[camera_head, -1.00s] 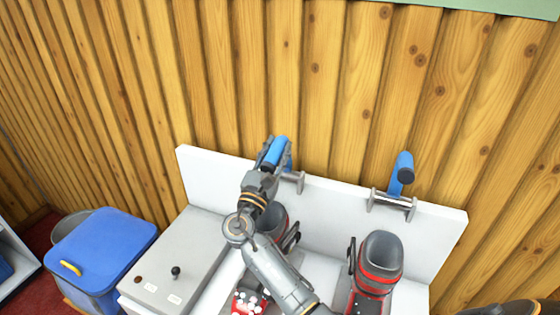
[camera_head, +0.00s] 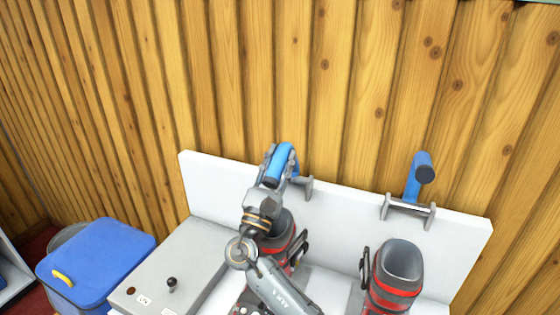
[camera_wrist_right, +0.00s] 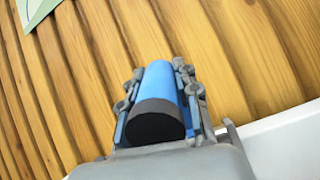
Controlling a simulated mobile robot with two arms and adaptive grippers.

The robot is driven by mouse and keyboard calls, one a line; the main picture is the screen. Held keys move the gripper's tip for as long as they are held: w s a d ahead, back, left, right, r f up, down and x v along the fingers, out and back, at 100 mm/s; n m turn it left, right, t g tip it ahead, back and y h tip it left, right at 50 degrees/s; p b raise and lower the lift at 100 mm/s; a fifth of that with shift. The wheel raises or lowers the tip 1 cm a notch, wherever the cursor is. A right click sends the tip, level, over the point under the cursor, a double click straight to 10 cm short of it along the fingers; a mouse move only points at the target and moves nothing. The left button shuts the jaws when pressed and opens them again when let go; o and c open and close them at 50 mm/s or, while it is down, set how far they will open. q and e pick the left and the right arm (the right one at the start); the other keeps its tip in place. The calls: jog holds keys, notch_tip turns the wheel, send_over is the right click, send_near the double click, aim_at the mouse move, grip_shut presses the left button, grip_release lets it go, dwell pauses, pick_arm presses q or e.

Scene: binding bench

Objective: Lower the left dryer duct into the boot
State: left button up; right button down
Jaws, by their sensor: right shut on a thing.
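The left dryer duct (camera_head: 283,160) is a blue tube with a dark end, raised above the white back panel at its bracket. My right gripper (camera_head: 279,166) is shut on it; the right wrist view also shows the duct (camera_wrist_right: 160,90) between the fingers. The left boot (camera_head: 283,236), grey and black with red bands, stands below, partly hidden by my right arm. The right boot (camera_head: 401,262) stands open-topped beside it. The right duct (camera_head: 418,178) is blue and stands above its bracket. My left gripper is not in view.
The white back panel (camera_head: 345,210) runs behind the boots. A grey box with a black lever (camera_head: 171,283) sits on the left. A blue-lidded bin (camera_head: 97,258) stands farther left. A wooden wall (camera_head: 320,80) closes off the back.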

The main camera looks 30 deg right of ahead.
jog(key=c, duration=1)
grip_release()
jog(key=shift+d, duration=0.1)
jog(key=v, duration=1.2)
